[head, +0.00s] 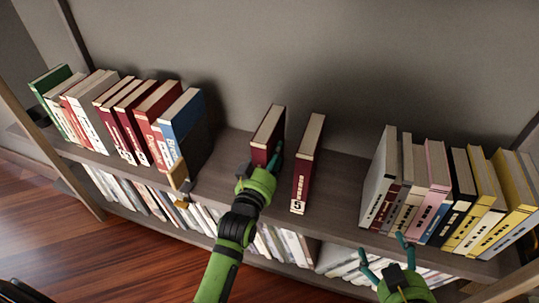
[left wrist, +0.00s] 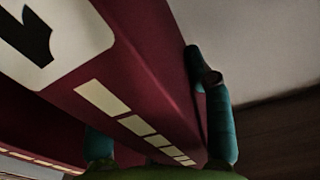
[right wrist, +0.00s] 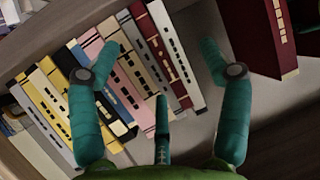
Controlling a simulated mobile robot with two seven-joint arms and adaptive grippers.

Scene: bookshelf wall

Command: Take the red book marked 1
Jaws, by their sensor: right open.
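A dark red book (head: 268,128) stands upright on the shelf, with my left gripper (head: 266,160) in front of its spine and hiding its lower part. In the left wrist view its spine (left wrist: 150,70) fills much of the picture, with a white label and part of a black mark that I cannot read. The fingers of my left gripper (left wrist: 155,110) are on both sides of this book; I cannot tell whether they press on it. My right gripper (head: 382,246) is open and empty in front of the shelf, below the right-hand books.
A second dark red book (head: 306,165), marked 5, stands just right, with a gap between. Book rows stand at left, ending at a blue book (head: 182,118) and dark bookend, and at right from a white book (head: 380,180). A lower shelf holds more books.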

